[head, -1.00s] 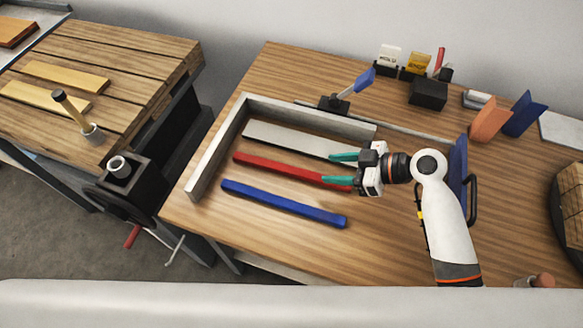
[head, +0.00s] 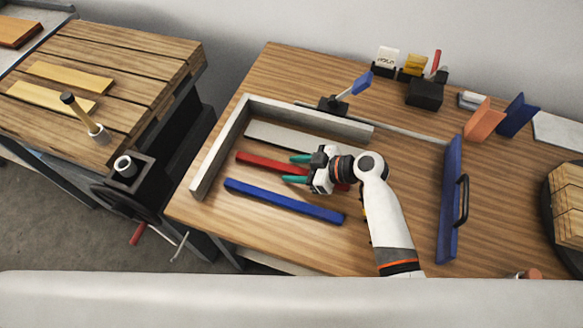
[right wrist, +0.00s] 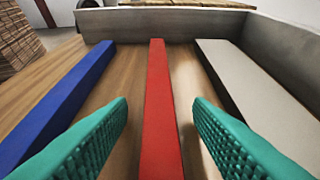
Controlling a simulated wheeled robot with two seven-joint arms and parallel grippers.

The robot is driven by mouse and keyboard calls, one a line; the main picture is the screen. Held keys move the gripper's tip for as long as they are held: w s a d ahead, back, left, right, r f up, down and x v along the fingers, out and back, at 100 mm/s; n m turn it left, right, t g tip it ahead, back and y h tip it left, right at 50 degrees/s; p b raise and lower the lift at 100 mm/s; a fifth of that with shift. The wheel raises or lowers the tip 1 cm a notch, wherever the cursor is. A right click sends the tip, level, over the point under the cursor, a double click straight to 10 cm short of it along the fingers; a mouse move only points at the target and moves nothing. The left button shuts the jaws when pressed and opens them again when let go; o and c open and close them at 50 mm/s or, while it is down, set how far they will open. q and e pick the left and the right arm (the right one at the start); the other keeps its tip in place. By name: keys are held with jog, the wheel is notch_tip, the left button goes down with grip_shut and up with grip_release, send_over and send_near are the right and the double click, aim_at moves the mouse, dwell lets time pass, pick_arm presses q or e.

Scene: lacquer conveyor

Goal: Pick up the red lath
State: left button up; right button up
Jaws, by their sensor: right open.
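The red lath (head: 265,162) lies on the wooden table between a blue lath (head: 280,201) and a grey-white lath (head: 285,137). In the head view my right gripper (head: 298,168) is over its middle and hides part of it. In the right wrist view the red lath (right wrist: 159,110) runs lengthwise between the two teal fingers of my right gripper (right wrist: 160,130), with a gap on each side. The gripper is open and empty. My left gripper is not in view.
An L-shaped grey frame (head: 218,150) borders the laths at the left and back. A blue bar with a black handle (head: 451,200) stands to the right. Small tools and a black box (head: 424,93) are at the back. A slatted workbench (head: 130,65) is at the left.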

jog(key=shift+c, duration=0.4)
grip_shut()
